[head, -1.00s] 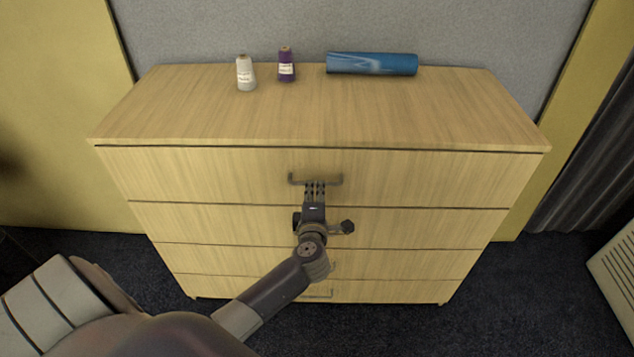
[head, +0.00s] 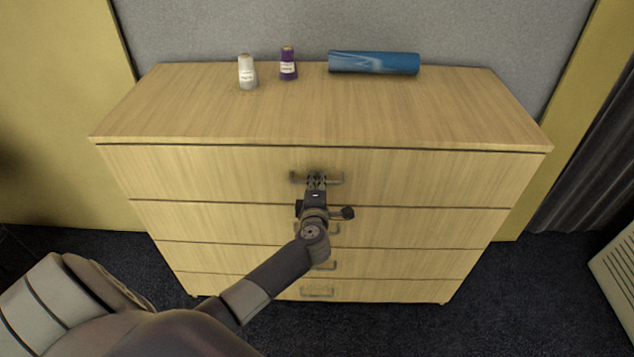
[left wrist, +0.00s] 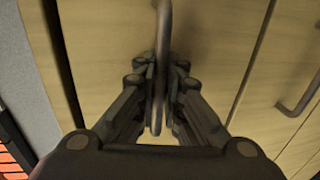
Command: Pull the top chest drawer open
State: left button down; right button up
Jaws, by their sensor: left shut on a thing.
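The wooden chest (head: 330,105) stands against the grey wall. Its top drawer (head: 220,175) looks closed, its front in line with the drawers below. The top drawer's metal bar handle (head: 298,178) is at the middle of that front. My left gripper (head: 316,179) is at the handle, shut on it. In the left wrist view, the handle (left wrist: 163,40) runs between the two fingers of the left gripper (left wrist: 158,95). The fingers hide part of the handle in the head view. My right gripper is not in view.
A white thread cone (head: 247,72), a purple thread cone (head: 288,64) and a blue roll (head: 374,63) rest on the chest top. Lower drawers with similar handles (head: 317,292) sit below. Dark carpet (head: 520,290) is free in front at the right.

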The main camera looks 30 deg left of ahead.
pick_arm(q)
jog(key=shift+s, duration=0.1)
jog(key=f+p+v, duration=0.2)
jog(key=p+v, duration=0.1)
jog(key=v, duration=1)
jog(key=f+p+v, duration=0.3)
jog(key=v, duration=1)
jog(key=shift+v, duration=0.75)
jog(key=shift+d, duration=0.1)
jog(key=c, duration=2)
grip_release()
